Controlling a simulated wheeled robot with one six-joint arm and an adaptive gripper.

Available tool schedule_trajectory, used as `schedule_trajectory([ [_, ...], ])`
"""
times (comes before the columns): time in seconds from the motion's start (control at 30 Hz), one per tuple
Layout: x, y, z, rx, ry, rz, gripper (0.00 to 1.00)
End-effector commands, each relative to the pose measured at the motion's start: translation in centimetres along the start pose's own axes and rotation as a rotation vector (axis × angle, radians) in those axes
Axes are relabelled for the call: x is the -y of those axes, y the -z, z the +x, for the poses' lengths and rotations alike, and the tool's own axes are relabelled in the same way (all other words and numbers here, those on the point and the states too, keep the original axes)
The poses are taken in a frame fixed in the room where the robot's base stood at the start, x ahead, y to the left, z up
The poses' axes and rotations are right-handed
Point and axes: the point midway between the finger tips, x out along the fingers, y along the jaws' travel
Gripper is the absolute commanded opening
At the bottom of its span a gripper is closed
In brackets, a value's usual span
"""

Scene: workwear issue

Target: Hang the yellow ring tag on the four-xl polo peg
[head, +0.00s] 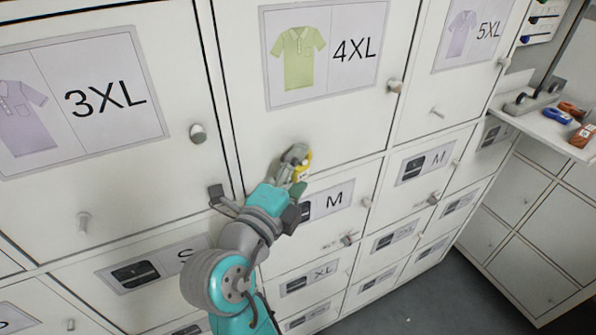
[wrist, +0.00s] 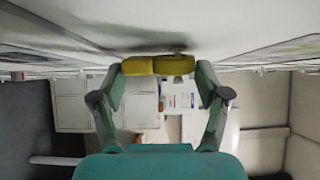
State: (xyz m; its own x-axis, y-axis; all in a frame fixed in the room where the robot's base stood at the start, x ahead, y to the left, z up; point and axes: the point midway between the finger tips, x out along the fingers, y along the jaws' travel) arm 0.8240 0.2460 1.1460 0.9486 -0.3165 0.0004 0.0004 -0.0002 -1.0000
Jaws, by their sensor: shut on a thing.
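My gripper (head: 298,166) is shut on the yellow ring tag (head: 305,158), close against the lower part of the 4XL polo door (head: 340,125). In the wrist view the yellow tag (wrist: 150,66) spans between my two fingertips (wrist: 160,70), close to the white door face. A small grey peg (wrist: 178,48) shows right at the tag's door side. I cannot tell whether the peg passes through the ring. In the head view the 4XL peg is hidden behind my gripper and the tag. The 4XL label (head: 325,52) carries a green polo.
Round knobs (head: 395,86) stick out from the doors. Smaller labelled drawers lie below. A shelf (head: 545,125) with blue and orange tags stands at the right.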

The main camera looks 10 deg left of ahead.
Motion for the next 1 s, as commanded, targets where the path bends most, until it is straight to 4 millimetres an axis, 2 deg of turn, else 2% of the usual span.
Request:
schedule_trajectory([
  [0.33,0.0,0.0,0.0,0.0,-0.001,0.0,0.53],
  [0.37,0.0,0.0,0.0,0.0,-0.001,0.0,0.82],
  [0.43,0.0,0.0,0.0,0.0,-0.001,0.0,1.0],
  [0.83,0.0,0.0,-0.2,0.001,0.0,0.0,1.0],
  [1.0,-0.1,-0.1,-2.1,0.004,-0.001,-0.001,1.0],
])
